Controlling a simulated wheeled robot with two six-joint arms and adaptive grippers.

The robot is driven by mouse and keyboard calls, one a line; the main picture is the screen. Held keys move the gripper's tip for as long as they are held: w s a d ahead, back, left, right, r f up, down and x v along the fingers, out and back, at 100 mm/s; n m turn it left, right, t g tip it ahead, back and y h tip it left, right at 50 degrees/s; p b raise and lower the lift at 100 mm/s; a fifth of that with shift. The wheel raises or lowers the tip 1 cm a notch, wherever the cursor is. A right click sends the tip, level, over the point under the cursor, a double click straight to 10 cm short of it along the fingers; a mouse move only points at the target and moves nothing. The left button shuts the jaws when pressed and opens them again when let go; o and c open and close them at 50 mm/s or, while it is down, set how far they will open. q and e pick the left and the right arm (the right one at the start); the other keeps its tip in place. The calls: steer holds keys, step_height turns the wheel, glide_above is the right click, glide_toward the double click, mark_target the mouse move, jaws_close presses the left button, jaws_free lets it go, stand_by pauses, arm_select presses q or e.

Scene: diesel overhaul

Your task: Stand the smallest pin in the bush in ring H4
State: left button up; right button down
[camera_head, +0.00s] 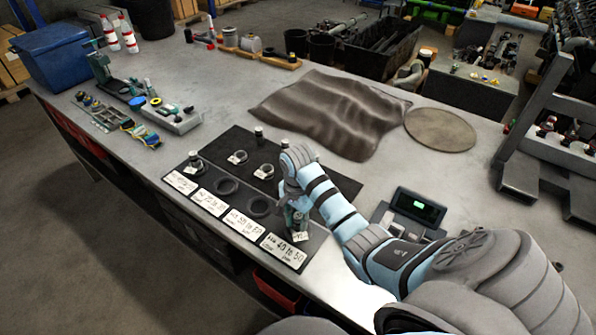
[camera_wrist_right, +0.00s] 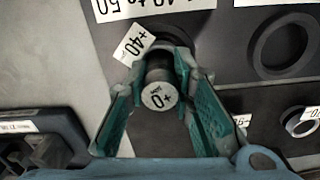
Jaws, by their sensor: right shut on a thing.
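My right gripper (camera_head: 297,222) is over the near right end of the black mat, above the card marked 40 to 50 (camera_head: 284,251). In the right wrist view its teal fingers (camera_wrist_right: 160,88) are shut on a dark pin with a pale end marked +0 (camera_wrist_right: 160,97). A tag marked +40 (camera_wrist_right: 134,46) and a dark ring (camera_wrist_right: 184,48) are just beyond the pin. The bush there is mostly hidden, and I cannot tell whether the pin is in it. My left gripper is not in view.
Empty rings (camera_head: 226,186) and (camera_head: 259,207) lie left of my gripper. Tagged bushes (camera_head: 238,157) and (camera_head: 264,171) and an upright pin (camera_head: 259,132) are farther back. A small display box (camera_head: 415,206) stands to the right. A dark cloth (camera_head: 330,108) lies behind.

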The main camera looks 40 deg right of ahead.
steer(key=shift+f, duration=0.2)
stand_by(0.6)
steer(key=c, duration=1.3)
jaws_free()
steer(key=shift+s, duration=0.1)
steer(key=shift+r, duration=0.1)
